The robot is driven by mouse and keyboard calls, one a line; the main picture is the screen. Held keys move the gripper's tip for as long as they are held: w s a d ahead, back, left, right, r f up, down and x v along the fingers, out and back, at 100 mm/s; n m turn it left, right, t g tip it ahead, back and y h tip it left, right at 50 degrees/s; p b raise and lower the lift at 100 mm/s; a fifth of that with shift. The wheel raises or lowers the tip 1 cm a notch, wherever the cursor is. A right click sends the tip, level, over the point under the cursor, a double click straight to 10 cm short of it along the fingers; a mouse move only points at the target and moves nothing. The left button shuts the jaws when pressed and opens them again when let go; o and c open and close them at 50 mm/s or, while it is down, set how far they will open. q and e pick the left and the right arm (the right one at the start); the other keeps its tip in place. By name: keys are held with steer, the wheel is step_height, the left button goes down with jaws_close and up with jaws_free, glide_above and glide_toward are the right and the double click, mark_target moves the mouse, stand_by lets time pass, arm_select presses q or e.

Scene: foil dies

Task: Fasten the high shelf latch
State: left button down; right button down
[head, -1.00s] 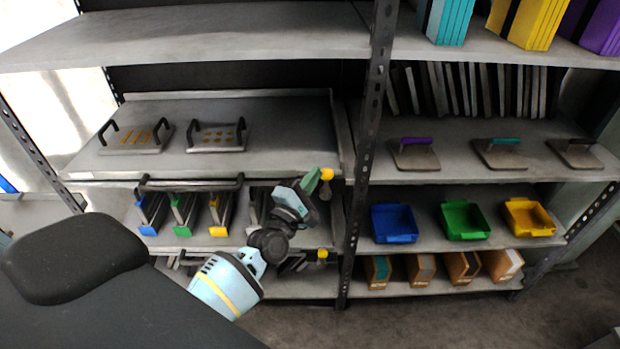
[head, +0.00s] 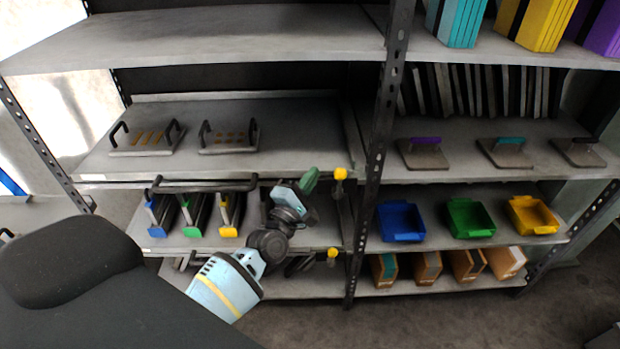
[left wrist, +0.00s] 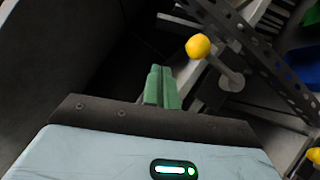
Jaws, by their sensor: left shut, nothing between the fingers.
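The high shelf latch shows as a yellow ball knob (head: 341,174) at the right front end of the upper pull-out shelf, beside the dark upright. In the left wrist view the yellow knob (left wrist: 198,46) is just beyond and right of my fingertips, near a grey metal rod with a round end. My left gripper (head: 310,178) has green fingers, shut and empty, just left of the knob with a visible gap. The fingers (left wrist: 160,80) also show pressed together in the wrist view. Part of the latch's mounting is hidden. My right gripper is out of view.
A lower yellow knob (head: 332,253) sits on the shelf below. The dark perforated upright (head: 381,130) stands close right of the gripper. The upper shelf (head: 290,160) holds two handled plates; blue, green and yellow-marked dies stand below. Blue, green and yellow bins are to the right.

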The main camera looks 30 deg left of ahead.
arm_select(q)
steer(key=s+r, duration=0.1)
steer(key=s, duration=0.9)
steer(key=shift+a, duration=0.2)
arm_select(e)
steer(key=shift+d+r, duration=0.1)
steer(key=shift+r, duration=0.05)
arm_select(q)
steer(key=shift+r, duration=0.1)
steer(key=s+d+f+m+g, duration=0.3)
steer(key=s+f+m+g, duration=0.1)
steer(key=s+f+m, duration=0.4)
steer(key=s+d+f+m+g+h+p, duration=0.1)
steer(key=s+d+f+m+g, duration=0.2)
steer(key=s+f+m, duration=0.4)
steer(key=s+d+f+m+g+h+p, duration=0.1)
steer(key=s+d+f+m+g, duration=0.2)
steer(key=s+f+m, duration=0.5)
steer(key=s+m+g, duration=0.1)
steer(key=s, duration=0.6)
steer(key=shift+d+f+g, duration=0.3)
steer(key=shift+f+g, duration=0.05)
steer(key=shift+g, duration=0.05)
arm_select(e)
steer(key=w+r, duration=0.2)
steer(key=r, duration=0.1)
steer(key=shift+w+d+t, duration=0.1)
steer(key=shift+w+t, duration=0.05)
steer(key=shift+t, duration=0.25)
